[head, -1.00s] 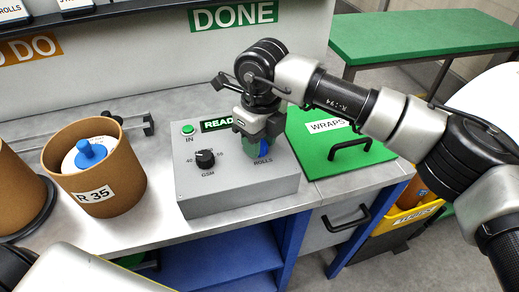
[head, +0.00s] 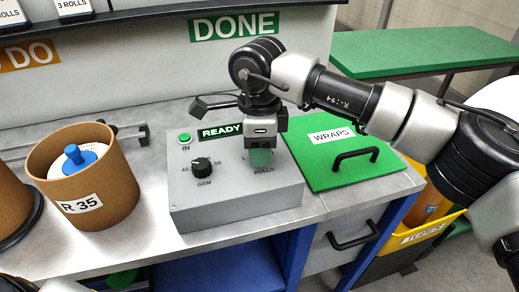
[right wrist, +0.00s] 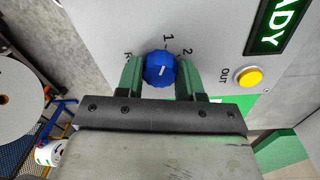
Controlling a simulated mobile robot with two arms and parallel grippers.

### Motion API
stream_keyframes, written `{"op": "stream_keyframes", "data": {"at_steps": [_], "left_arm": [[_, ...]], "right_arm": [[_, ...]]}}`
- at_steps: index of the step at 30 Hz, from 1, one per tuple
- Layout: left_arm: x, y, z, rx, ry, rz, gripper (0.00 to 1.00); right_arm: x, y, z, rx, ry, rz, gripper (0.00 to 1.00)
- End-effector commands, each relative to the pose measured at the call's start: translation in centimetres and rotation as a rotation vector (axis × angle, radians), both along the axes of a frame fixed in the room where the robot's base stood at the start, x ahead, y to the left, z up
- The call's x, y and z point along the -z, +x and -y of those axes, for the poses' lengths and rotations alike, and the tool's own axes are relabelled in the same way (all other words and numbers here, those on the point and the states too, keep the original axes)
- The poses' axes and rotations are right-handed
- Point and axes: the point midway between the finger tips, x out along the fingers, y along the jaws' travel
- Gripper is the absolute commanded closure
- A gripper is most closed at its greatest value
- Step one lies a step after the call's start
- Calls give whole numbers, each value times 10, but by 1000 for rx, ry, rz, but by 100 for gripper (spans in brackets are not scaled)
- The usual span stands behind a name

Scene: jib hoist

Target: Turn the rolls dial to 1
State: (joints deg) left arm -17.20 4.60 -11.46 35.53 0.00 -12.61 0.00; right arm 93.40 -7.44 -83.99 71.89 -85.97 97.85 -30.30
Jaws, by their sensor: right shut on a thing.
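The control box (head: 235,205) stands on the bench. Its blue ROLLS dial (right wrist: 160,70) shows in the right wrist view, with a white pointer line and the marks 1 and 2 above it. The pointer tilts slightly right of straight up, roughly toward the 1; its exact setting is hard to tell. My right gripper (right wrist: 161,77) is shut on the dial, one green finger on each side. In the head view my right gripper (head: 261,158) hides the dial. My left gripper is not in view.
The box also carries a black GSM dial (head: 202,167), a green IN button (head: 184,138) and a yellow OUT button (right wrist: 248,77). A brown R 35 tub (head: 112,200) stands left. The green WRAPS lid (head: 315,175) with a black handle lies right.

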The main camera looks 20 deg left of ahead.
Motion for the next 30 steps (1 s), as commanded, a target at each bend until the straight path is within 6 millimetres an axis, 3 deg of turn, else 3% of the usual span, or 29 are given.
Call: {"op": "stream_keyframes", "data": {"at_steps": [20, 21, 24, 26, 30], "left_arm": [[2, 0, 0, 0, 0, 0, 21], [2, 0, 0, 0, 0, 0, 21], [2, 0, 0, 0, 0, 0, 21], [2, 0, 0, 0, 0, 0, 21], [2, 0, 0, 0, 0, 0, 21]], "right_arm": [[-2, 0, 0, -61, 3, 3, 87], [-2, 0, 0, -61, 3, 3, 58], [-2, 0, 0, -61, 3, 2, 43], [-1, 0, 0, -61, 2, 1, 38], [-1, 0, 0, -60, 2, 1, 38]]}}
